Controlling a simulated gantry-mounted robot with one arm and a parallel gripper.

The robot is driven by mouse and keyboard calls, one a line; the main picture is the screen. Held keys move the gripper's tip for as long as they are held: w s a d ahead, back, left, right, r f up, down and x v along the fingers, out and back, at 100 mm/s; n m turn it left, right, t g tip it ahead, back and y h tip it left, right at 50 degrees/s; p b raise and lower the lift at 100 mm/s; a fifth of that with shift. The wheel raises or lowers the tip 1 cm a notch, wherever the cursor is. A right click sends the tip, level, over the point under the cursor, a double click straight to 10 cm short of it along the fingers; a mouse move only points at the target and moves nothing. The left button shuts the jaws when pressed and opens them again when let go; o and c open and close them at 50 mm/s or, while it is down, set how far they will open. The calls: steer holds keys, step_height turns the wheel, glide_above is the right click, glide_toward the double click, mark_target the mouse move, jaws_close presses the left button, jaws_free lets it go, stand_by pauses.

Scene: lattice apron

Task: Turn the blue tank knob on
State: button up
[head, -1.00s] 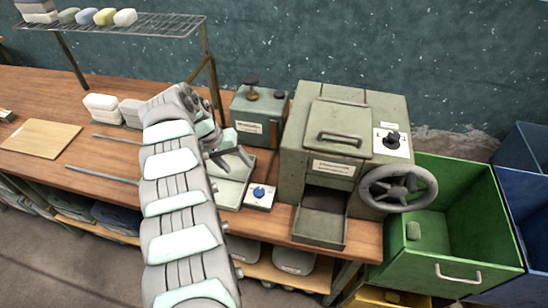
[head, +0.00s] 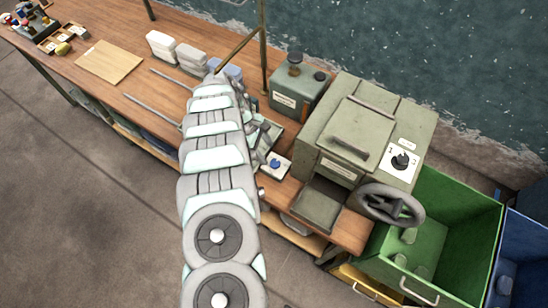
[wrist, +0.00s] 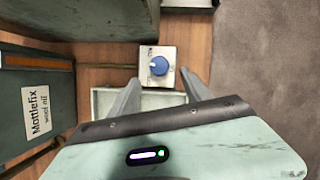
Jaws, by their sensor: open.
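The blue tank knob (wrist: 159,66) sits on a small pale plate (wrist: 167,55) with markings too small to read. In the head view the same knob (head: 275,163) is at the bench's front edge, just right of my arm. My gripper (wrist: 160,78) is open, with one finger on each side of the knob in the wrist view. The fingers appear nearer the camera than the knob, and I see no contact. In the head view my arm largely hides the gripper.
A green press-like machine (head: 350,130) with a handwheel (head: 391,205) stands right of the knob. A green tank labelled "Mottlefix wool oil" (wrist: 37,100) is nearby. A shallow pale tray (wrist: 105,103) lies beside the knob. A green bin (head: 462,215) stands far right.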

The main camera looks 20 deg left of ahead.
mark_target(274, 163)
steer(key=shift+b+x, duration=0.4)
steer(key=shift+x, duration=3.05)
steer(key=shift+w, duration=0.1)
steer(key=shift+c, duration=0.6)
steer(key=shift+f, duration=0.1)
jaws_close()
